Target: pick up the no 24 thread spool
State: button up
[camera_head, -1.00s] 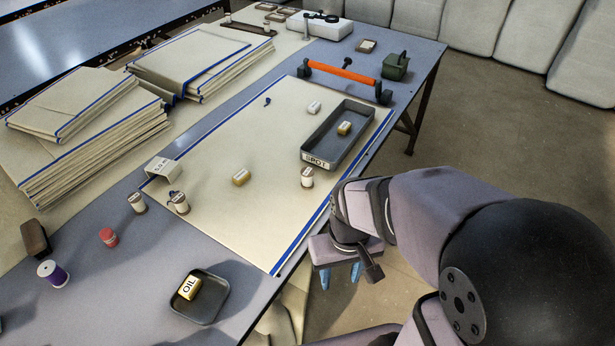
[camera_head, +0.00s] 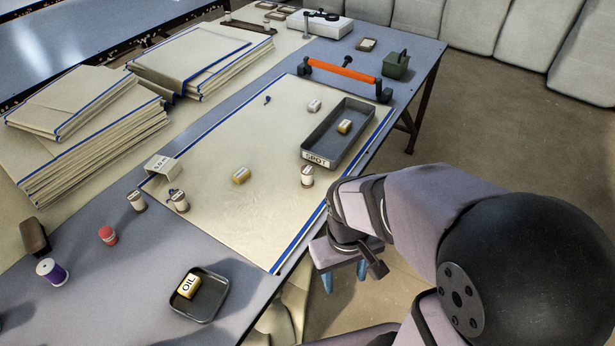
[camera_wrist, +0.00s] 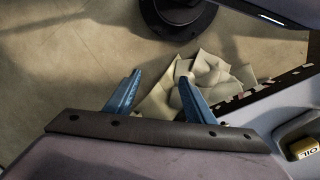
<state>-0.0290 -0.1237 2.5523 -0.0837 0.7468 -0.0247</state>
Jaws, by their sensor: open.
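Several thread spools are on the worktable. A white one (camera_head: 307,176) stands on the cream cloth near its right edge, and two more white ones (camera_head: 137,201) (camera_head: 179,201) stand near the cloth's left corner. A red spool (camera_head: 108,235) and a purple spool (camera_head: 52,272) stand on the bare table at left. Their labels are too small to read, so I cannot tell which is no 24. My gripper (camera_head: 344,277) is open and empty, off the table's right edge. In the wrist view its blue fingers (camera_wrist: 159,82) are apart over the floor.
A grey tray labelled SPOT (camera_head: 365,138) holds a small yellowish block. A dark tray (camera_head: 213,302) holds a block marked OIL (camera_head: 189,285). Folded cloth stacks (camera_head: 90,150) stand at back left. An orange-handled bar (camera_head: 343,72) is at the far end.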

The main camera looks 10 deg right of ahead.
jog(key=w+d+f+n+h+b, duration=0.2)
jog(key=d+n+h+b, duration=0.3)
jog(key=n, duration=0.4)
jog(key=w+d+r+n+t+h+b, duration=0.25)
jog(key=w+r+n+t+h, duration=0.2)
jog(key=w+n, duration=0.35)
jog(key=w+a+r+n+t+y+b, duration=0.1)
jog(key=w+a+r+n+t, duration=0.3)
jog(key=w+a+n+t, duration=0.2)
jog(key=w+a+r+n+t+b, duration=0.2)
jog(key=w+a+r+n+t, duration=0.3)
jog(key=w+a+n+t, duration=0.15)
jog(key=g+b, duration=0.1)
jog(key=b, duration=0.2)
send_near(306, 175)
jog(key=shift+m, duration=0.45)
jog(key=x, duration=0.4)
jog(key=shift+w+f, duration=0.25)
jog(key=shift+w, duration=0.05)
jog(key=shift+w+d+r+p, duration=0.2)
jog(key=shift+w+d+p, duration=0.1)
jog(key=shift+w, duration=0.15)
jog(key=shift+w+d, duration=0.15)
jog(key=shift+w, duration=0.15)
jog(key=shift+d, duration=0.1)
